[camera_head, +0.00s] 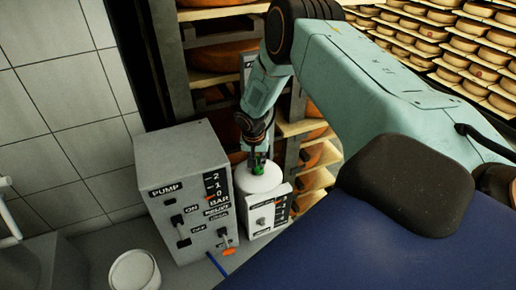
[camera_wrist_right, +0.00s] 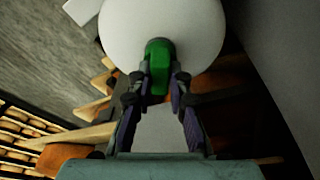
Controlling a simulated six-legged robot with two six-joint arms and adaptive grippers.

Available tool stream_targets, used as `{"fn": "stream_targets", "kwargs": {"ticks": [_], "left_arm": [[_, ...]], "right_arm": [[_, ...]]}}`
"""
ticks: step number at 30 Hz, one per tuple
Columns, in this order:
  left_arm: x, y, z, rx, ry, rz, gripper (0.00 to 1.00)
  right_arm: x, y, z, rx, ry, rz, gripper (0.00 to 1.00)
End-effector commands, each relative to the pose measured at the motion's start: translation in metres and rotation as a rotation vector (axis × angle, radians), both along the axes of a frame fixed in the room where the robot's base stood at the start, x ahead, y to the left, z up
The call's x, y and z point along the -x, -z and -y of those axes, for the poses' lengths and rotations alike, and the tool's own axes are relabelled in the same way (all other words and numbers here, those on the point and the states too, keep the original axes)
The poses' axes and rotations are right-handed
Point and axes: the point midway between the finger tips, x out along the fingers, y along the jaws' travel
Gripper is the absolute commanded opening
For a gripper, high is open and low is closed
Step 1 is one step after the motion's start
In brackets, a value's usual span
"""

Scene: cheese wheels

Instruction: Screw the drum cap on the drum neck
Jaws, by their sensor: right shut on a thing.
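My right gripper (camera_head: 257,160) reaches down from above and is shut on a small green drum cap (camera_head: 258,170). In the right wrist view my right gripper (camera_wrist_right: 159,88) has its two fingers on either side of the green cap (camera_wrist_right: 158,58). The cap is at the white, rounded top of the drum (camera_head: 263,186), which also shows in the right wrist view (camera_wrist_right: 122,32). The drum neck is hidden by the cap and fingers, so I cannot tell how far the cap sits on it. My left gripper is not in view.
A grey pump box (camera_head: 185,190) with switches stands just left of the drum. A small white box (camera_head: 265,222) with a knob is in front of the drum. Shelves of cheese wheels (camera_head: 310,155) are close behind. A white round container (camera_head: 134,271) stands at the lower left.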

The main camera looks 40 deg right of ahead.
Motion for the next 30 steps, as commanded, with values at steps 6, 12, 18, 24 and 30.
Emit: {"fn": "stream_targets", "kwargs": {"ticks": [6, 12, 18, 24, 30], "left_arm": [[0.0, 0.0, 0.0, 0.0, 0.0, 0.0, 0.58], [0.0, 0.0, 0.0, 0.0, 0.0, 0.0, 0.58], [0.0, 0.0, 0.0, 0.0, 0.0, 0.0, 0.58], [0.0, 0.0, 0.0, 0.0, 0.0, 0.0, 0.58], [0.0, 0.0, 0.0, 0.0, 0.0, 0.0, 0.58]], "right_arm": [[0.001, 0.001, 0.0, -0.001, -0.001, -0.004, 0.24], [0.001, 0.001, 0.0, -0.001, -0.002, -0.002, 0.41], [0.0, 0.0, 0.0, 0.0, -0.002, -0.001, 0.44], [0.0, -0.003, -0.001, -0.001, -0.001, 0.0, 0.44], [0.003, -0.028, -0.006, -0.003, -0.002, 0.001, 0.44]]}}
